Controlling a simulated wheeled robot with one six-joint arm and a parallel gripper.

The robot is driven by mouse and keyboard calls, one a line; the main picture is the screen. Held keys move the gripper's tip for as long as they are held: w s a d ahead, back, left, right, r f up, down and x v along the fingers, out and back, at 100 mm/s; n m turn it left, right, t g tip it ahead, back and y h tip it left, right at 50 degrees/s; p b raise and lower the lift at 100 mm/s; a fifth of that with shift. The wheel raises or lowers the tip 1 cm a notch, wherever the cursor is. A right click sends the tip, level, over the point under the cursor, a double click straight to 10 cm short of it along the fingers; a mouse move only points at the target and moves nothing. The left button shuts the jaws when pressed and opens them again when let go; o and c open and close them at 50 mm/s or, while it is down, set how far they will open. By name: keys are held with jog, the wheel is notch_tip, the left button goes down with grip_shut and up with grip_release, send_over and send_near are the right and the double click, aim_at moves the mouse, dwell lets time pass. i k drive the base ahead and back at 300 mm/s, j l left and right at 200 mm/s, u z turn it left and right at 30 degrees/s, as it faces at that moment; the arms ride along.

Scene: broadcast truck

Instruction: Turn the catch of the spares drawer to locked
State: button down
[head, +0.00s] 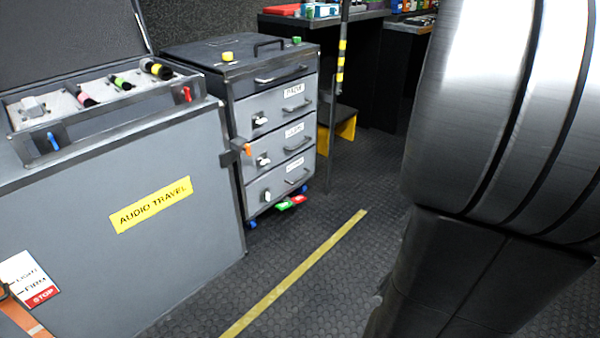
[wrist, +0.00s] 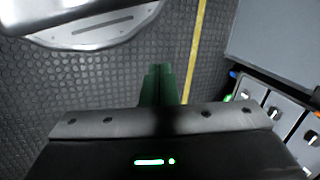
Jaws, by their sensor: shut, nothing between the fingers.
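A grey drawer unit (head: 225,89) stands left of centre in the head view, with labelled drawers and a pale catch at the left of each front. The labels are too small to read surely, so I cannot tell which is the spares drawer. The catches are the top (head: 260,120), middle (head: 263,160) and bottom (head: 266,195); the bottom one looks more upright than the others. In the wrist view, the drawer fronts show at the right edge, with a catch (wrist: 273,113). My gripper (wrist: 158,70) has green fingers, shut and empty over the floor, apart from the unit.
A grey case labelled AUDIO TRAVEL (head: 150,204) stands left of the unit, with an orange piece (head: 247,149) near the drawers. Red and green items (head: 291,202) lie at the unit's foot. A striped pole (head: 341,80) stands behind right. Floor around the yellow line (head: 295,273) is clear.

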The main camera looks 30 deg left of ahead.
aim_at(279, 179)
jog(key=i+j+u, duration=0.25)
jog(key=i+j, duration=0.55)
